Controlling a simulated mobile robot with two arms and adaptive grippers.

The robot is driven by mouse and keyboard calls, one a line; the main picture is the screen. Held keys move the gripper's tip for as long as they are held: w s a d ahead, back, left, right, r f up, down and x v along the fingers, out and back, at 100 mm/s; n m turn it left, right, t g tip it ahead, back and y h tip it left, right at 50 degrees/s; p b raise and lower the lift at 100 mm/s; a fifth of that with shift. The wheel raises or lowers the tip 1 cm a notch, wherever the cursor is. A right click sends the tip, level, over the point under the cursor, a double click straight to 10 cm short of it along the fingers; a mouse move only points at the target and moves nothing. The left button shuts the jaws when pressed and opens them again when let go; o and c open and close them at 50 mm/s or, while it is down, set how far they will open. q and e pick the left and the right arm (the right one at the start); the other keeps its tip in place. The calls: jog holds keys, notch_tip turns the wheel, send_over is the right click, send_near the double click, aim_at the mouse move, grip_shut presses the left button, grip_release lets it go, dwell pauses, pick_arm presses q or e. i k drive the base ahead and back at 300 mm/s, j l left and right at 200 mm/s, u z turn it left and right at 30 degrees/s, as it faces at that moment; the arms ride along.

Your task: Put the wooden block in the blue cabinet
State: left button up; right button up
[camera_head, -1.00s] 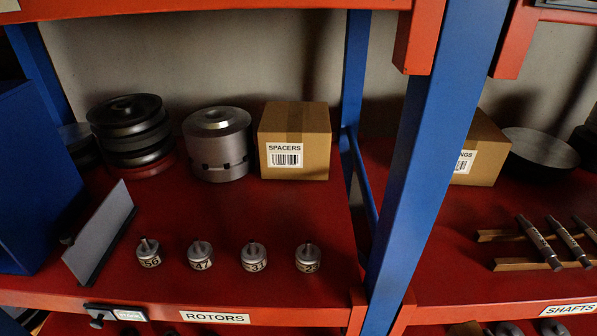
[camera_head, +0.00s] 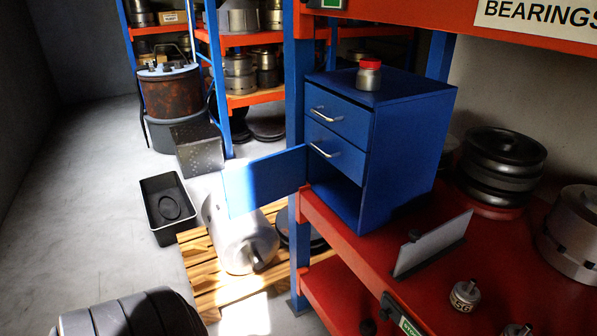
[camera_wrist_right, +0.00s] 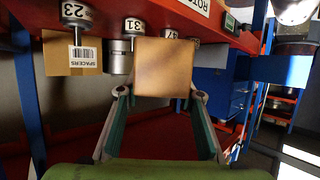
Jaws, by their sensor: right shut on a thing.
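In the right wrist view my right gripper (camera_wrist_right: 160,95) is shut on the wooden block (camera_wrist_right: 163,66), a plain light-brown block between its two fingertips. The blue cabinet (camera_head: 412,140) stands on the red shelf in the head view. It has two closed drawers with silver handles and an open lower compartment. Its blue door (camera_head: 265,180) is swung out to the left, past the shelf edge. The cabinet's blue side also shows in the right wrist view (camera_wrist_right: 240,95). Neither gripper shows in the head view.
A red-lidded jar (camera_head: 368,75) stands on the cabinet. A grey plate in a stand (camera_head: 430,245) and small numbered rotors (camera_head: 465,295) are to its right. A blue post (camera_head: 294,110) rises beside the cabinet. A pallet (camera_head: 205,285) and black bin (camera_head: 168,205) are on the floor.

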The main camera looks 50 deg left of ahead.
aim_at(353, 203)
jog(key=j+u, duration=0.3)
jog(key=j, duration=0.95)
jog(key=i+j+u, duration=0.1)
jog(key=j+u, duration=0.2)
jog(key=j, duration=1)
jog(key=i+j, duration=0.1)
jog(key=j, duration=1.7)
jog(key=i, duration=0.05)
